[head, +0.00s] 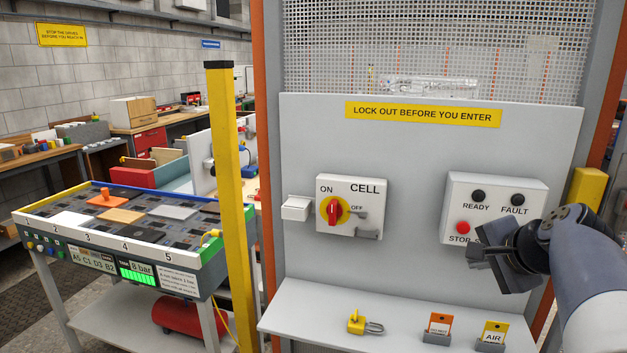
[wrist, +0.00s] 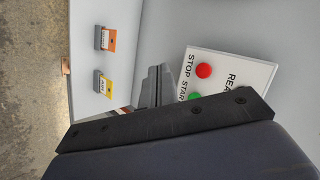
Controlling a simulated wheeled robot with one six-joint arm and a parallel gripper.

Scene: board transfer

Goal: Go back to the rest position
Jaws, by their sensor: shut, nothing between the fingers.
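My gripper (head: 487,256) is at the right of the head view, in front of the lower part of the white button box (head: 494,194). It is shut and empty; its dark fingers also show in the wrist view (wrist: 157,86). The box has two dark lamps marked READY and FAULT and a red STOP button (head: 463,228). In the wrist view the red button (wrist: 203,71) and a green START button (wrist: 195,97) show beside the fingers. In the head view the gripper hides the green button. I cannot tell whether the gripper touches the box.
A grey panel holds the CELL switch box (head: 350,204) with a red knob. On the shelf (head: 300,318) below lie a yellow padlock (head: 357,323), an orange tag (head: 439,326) and a yellow AIR tag (head: 494,334). A yellow post (head: 225,200) and a board table (head: 100,276) stand left.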

